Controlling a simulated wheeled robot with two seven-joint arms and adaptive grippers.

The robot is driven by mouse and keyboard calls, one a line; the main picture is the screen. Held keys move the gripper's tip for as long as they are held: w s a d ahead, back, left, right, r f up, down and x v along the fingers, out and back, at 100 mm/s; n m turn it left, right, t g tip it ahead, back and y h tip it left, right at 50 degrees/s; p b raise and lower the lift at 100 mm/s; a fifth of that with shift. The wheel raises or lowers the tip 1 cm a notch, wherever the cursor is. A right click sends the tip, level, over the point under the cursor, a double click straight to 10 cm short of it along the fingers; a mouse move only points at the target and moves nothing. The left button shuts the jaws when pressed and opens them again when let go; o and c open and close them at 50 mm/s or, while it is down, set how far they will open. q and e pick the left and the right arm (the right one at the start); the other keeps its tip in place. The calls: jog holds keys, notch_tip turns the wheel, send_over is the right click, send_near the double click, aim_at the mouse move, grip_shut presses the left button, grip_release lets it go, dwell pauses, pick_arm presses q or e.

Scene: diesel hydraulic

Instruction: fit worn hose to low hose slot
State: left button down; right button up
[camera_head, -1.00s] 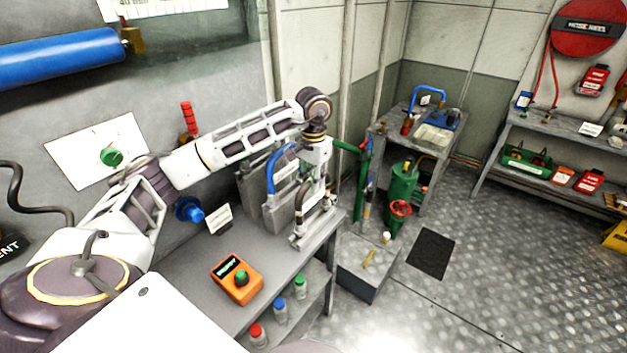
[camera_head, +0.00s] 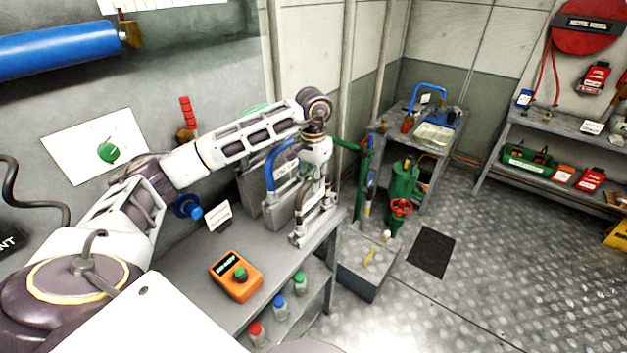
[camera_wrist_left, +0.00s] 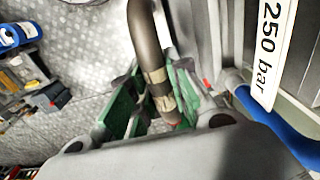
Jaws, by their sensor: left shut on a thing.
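My left gripper (camera_head: 314,226) points down over the right end of the grey bench in the head view. In the left wrist view its green-padded fingers (camera_wrist_left: 146,108) are shut on the worn hose (camera_wrist_left: 149,50), a dark grey-brown hose with pale tape bands. A blue hose (camera_head: 271,169) arches over grey blocks just left of the gripper, and shows in the wrist view (camera_wrist_left: 275,125) beside a "250 bar" label (camera_wrist_left: 277,45). I cannot make out the low hose slot.
An orange device (camera_head: 236,276) lies on the bench (camera_head: 190,262), with several capped bottles on the shelf below. A blue knob (camera_head: 188,207) sticks out of the wall. A green pump (camera_head: 402,183) stands right of the gripper. The floor beyond is mostly clear.

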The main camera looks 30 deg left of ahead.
dwell(0.3)
pick_arm(q)
jog(key=c, duration=1.3)
grip_release()
jog(key=shift+o, duration=0.2)
jog(key=shift+f, duration=0.1)
notch_tip(320, 180, up, 12)
dwell(0.3)
